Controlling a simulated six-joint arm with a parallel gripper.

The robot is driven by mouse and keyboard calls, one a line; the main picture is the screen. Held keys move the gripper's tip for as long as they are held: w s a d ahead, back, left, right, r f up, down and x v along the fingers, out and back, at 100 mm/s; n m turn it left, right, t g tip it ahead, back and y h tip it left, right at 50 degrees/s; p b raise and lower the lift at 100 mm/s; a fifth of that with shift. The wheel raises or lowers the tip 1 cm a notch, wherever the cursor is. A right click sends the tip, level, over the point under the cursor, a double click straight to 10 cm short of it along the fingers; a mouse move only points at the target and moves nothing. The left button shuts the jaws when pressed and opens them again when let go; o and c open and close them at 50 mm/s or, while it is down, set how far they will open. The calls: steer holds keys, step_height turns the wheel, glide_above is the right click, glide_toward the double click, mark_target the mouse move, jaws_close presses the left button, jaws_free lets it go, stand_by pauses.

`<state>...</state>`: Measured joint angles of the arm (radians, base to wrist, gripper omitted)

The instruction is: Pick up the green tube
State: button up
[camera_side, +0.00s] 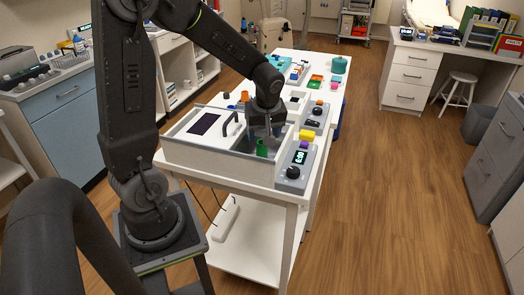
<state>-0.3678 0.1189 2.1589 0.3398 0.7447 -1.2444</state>
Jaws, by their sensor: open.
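The green tube (262,148) stands upright in the open right part of the grey-white box on the white table, in front of a low wall. My gripper (270,133) is above and slightly right of it, pointing down, with its fingers partly hidden and small in the picture. The gripper is open, and I cannot tell whether the fingers are around the tube or beside it. The tube's lower end is hidden by the box wall.
The box (218,165) has a raised front wall and a dark screen panel (205,124) with a handle beside it. A control unit (297,172) with a knob stands right of it, with a yellow block (307,134) nearby. Further back are an orange cup (245,96) and a teal jar (339,65).

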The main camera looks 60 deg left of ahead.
mark_target(262, 149)
steer(key=x, duration=0.5)
steer(key=shift+a, duration=0.1)
steer(key=c, duration=1)
